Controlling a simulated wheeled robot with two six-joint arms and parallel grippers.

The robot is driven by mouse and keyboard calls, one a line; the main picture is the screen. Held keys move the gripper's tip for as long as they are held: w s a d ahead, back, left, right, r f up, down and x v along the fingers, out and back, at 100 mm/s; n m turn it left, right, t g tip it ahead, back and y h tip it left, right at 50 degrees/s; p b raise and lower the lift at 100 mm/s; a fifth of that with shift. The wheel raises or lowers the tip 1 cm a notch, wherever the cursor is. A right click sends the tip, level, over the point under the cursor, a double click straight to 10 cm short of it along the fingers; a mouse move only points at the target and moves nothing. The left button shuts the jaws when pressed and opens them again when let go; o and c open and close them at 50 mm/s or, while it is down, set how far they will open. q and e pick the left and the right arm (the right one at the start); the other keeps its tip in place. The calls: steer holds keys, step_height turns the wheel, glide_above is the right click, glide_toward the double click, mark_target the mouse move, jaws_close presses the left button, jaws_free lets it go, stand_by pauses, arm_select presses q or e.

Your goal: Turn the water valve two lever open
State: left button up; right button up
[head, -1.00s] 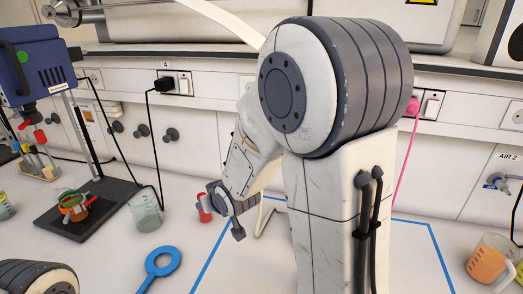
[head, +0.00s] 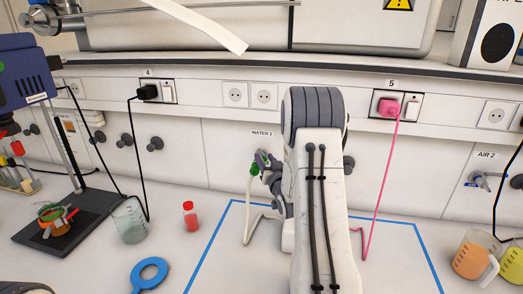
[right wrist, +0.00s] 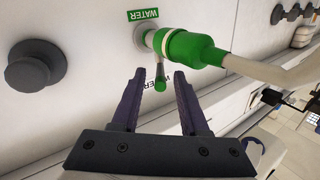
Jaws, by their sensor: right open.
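The green water valve (head: 254,169) is on the white wall panel under a label that seems to read WATER 2, partly beside my right arm. In the right wrist view its green body (right wrist: 192,47) joins a pale hose, and its short green lever (right wrist: 160,80) points toward the gripper. My right gripper (right wrist: 159,72) is open, with the lever between its two dark fingers; I see a gap on each side. In the head view my right gripper (head: 264,165) is at the valve, largely hidden by my arm. My left gripper is out of view.
An orange-filled jug (head: 472,257) stands at right. A pink cable (head: 382,190) hangs right of my arm. A dark knob (right wrist: 32,65) is near the valve.

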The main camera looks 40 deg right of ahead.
mark_target(261, 152)
steer(key=shift+p+x, duration=0.55)
steer(key=shift+x, duration=1.6)
jaws_close()
